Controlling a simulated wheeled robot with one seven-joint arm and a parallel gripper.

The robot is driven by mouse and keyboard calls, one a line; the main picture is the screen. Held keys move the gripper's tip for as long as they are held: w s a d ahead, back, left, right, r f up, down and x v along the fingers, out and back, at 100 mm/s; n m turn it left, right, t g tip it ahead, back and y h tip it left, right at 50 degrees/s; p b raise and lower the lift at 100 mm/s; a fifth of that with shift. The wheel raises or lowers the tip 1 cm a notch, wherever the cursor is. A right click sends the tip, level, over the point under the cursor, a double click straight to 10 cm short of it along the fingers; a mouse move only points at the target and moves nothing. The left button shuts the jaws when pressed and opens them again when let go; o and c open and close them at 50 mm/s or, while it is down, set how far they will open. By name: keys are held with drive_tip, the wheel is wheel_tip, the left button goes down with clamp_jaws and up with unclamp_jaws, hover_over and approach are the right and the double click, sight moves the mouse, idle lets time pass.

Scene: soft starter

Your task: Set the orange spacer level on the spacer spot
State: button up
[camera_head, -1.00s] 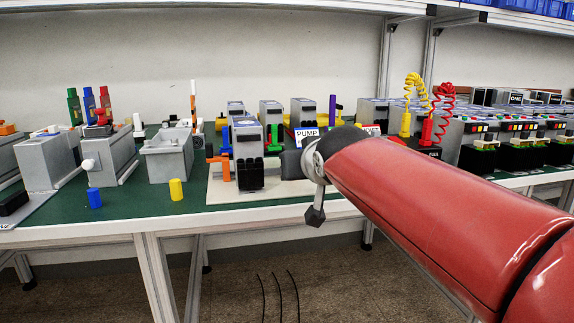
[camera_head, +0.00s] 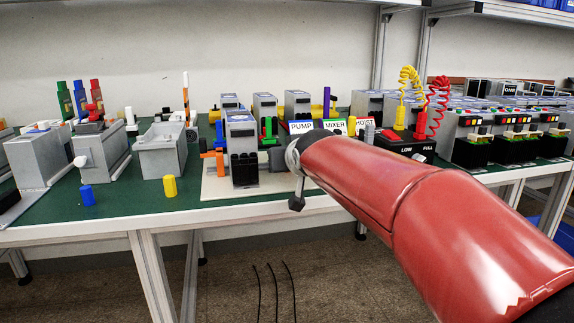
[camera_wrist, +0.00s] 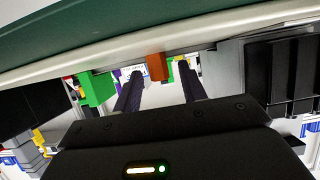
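An orange block (camera_wrist: 157,67), which may be the spacer, shows in the wrist view between and beyond my fingertips. I cannot tell its distance from them. My gripper (camera_wrist: 160,82) has its two dark fingers apart, with nothing seen clasped between them. In the head view an orange piece (camera_head: 213,160) stands at the left of the front grey unit (camera_head: 241,142); I cannot tell if it is the same part. I cannot pick out the spacer spot.
A green block (camera_wrist: 97,88) is near the left finger in the wrist view. Yellow (camera_head: 169,186) and blue (camera_head: 87,195) cylinders stand at the table front. Grey units and a black box (camera_head: 407,146) with coiled cables crowd the table. Green surface is free at front left.

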clamp_jaws()
